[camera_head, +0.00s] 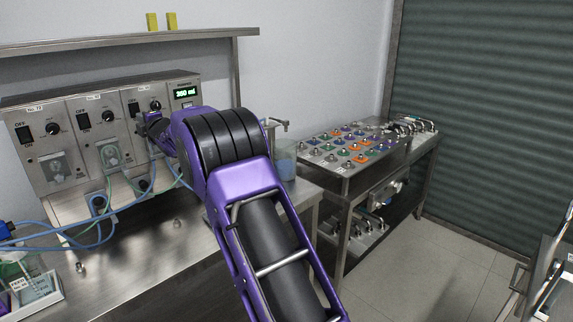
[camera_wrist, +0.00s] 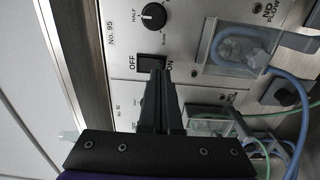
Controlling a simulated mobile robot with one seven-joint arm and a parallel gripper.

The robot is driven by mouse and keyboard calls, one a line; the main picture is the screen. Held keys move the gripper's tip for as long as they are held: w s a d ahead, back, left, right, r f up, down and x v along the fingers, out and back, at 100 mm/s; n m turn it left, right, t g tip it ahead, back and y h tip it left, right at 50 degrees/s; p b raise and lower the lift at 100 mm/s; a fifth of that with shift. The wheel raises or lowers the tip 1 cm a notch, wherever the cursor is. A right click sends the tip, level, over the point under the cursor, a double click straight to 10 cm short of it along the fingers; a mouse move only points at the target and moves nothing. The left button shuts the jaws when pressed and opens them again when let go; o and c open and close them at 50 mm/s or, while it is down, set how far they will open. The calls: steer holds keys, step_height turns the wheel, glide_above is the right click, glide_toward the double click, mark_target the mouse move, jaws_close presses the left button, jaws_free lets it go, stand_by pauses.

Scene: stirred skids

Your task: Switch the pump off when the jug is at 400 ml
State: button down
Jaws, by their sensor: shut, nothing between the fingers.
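A steel pump cabinet (camera_head: 60,88) stands on the bench with several panels, each with a black switch and a knob. A display (camera_head: 186,92) on it appears to read 360 ml. The jug (camera_head: 287,165), with bluish liquid, stands behind my arm on the right, partly hidden. My gripper (camera_head: 146,126) is at the right-hand pump panel. In the wrist view my gripper (camera_wrist: 158,74) is shut and empty, its tips just at the black switch (camera_wrist: 151,63) of the panel marked No. 95, between OFF and ON. I cannot tell whether they touch or which way the switch is set.
Blue and green tubes (camera_head: 100,215) loop in front of the cabinet. A trolley (camera_head: 365,160) with coloured fittings stands on the right. A tray (camera_head: 35,285) is at the lower left. A shelf (camera_head: 120,42) runs above. The bench front is mostly clear.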

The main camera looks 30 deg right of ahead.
steer(key=shift+w+a+f, duration=0.15)
steer(key=shift+w, duration=0.35)
steer(key=shift+b, duration=0.7)
stand_by(0.7)
stand_by(0.4)
